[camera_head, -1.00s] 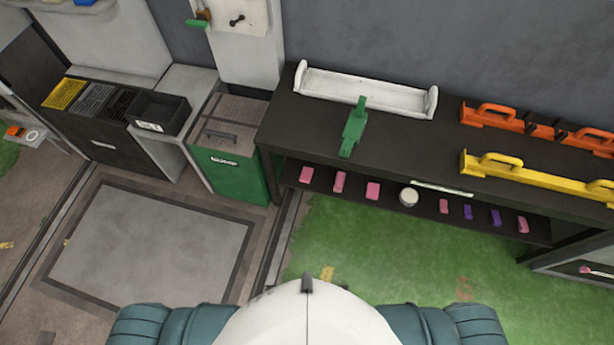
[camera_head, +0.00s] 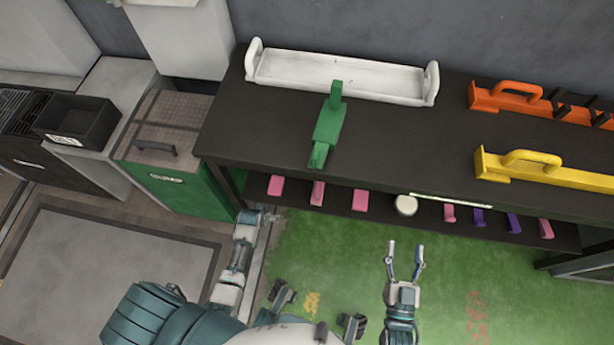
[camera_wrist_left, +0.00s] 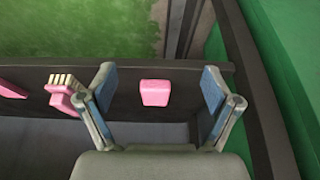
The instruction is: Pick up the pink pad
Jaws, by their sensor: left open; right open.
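Several pink pieces lie along the lower shelf of the dark bench. The leftmost pink pad (camera_head: 275,186) is near the shelf's left end. In the left wrist view a small blocky pink pad (camera_wrist_left: 155,93) lies on the shelf between the spread fingers of my left gripper (camera_wrist_left: 158,80), with gaps on both sides. In the head view my left arm reaches up to the shelf's left end; its fingers are not clear there. My right gripper (camera_head: 404,258) is open and empty over the green floor, in front of the shelf.
A pink piece with pale bristles (camera_wrist_left: 62,92) lies beside the left finger in the wrist view. The bench top (camera_head: 400,140) overhangs the shelf. A green cabinet (camera_head: 180,185) stands at its left. A white jar (camera_head: 405,205) and purple pieces (camera_head: 478,217) share the shelf.

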